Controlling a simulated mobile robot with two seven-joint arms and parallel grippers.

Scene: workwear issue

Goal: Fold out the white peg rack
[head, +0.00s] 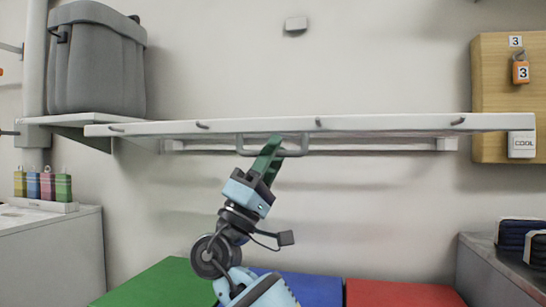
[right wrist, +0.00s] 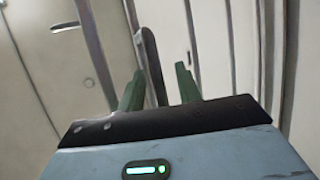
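The white peg rack (head: 390,123) is a long white board across the middle of the head view. It is seen nearly edge-on, standing out from the wall, with several small dark pegs along it. A grey bar handle (head: 292,152) shows below its middle. My left gripper is out of view.
A white rail (head: 430,144) is on the wall behind the rack. A grey bin (head: 97,68) stands on a shelf at upper left. A wooden board with padlocks (head: 493,100) hangs at right. Green, blue and red surfaces (head: 395,293) lie below.

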